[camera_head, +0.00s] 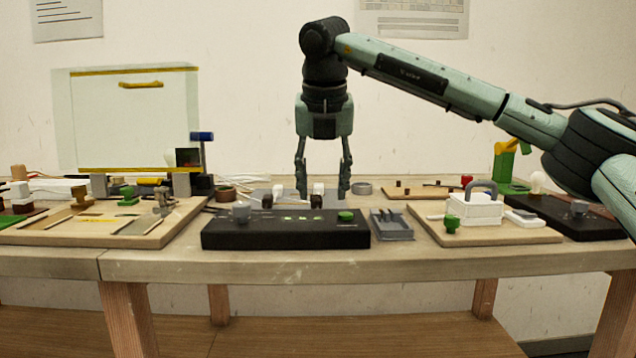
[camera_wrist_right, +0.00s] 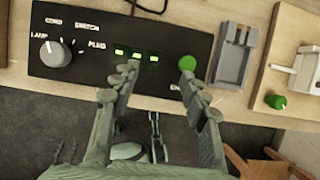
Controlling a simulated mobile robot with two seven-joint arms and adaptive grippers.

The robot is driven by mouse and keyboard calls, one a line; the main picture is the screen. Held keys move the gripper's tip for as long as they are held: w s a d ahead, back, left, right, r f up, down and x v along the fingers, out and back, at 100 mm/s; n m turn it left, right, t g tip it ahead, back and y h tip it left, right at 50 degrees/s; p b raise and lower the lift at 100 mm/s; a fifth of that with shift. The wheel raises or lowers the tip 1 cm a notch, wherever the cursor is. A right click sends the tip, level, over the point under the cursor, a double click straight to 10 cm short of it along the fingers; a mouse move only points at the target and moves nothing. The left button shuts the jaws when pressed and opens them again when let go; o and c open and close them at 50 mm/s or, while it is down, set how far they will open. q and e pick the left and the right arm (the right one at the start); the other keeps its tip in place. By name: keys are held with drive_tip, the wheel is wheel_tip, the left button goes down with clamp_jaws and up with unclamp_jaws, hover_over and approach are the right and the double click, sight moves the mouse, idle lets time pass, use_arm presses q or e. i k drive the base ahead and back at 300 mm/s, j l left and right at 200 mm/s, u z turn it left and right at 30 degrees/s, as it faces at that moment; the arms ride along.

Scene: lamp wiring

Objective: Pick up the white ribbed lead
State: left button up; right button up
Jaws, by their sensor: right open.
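My right gripper (camera_head: 322,190) points down over the back of the table, behind the black test box (camera_head: 285,232). Its two fingers are apart, with nothing seen held between them. In the right wrist view the open fingers (camera_wrist_right: 159,72) show over the test box (camera_wrist_right: 80,25). Pale thin strands (camera_head: 228,183) lie behind, left of the gripper. No ribbing can be made out. My left gripper is out of view.
A grey tray (camera_head: 391,224) stands right of the test box. A wooden board with a white handled box (camera_head: 474,208) is further right. Another board (camera_head: 100,232) with tools lies at left. A pale upright panel (camera_head: 130,125) stands behind it. A grey ring (camera_head: 361,188) lies right of the gripper.

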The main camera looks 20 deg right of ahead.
sight(318, 187)
drive_tip(key=i+l, duration=0.2)
drive_tip(key=i, duration=0.2)
drive_tip(key=i+l, duration=0.15)
drive_tip(key=i, duration=0.25)
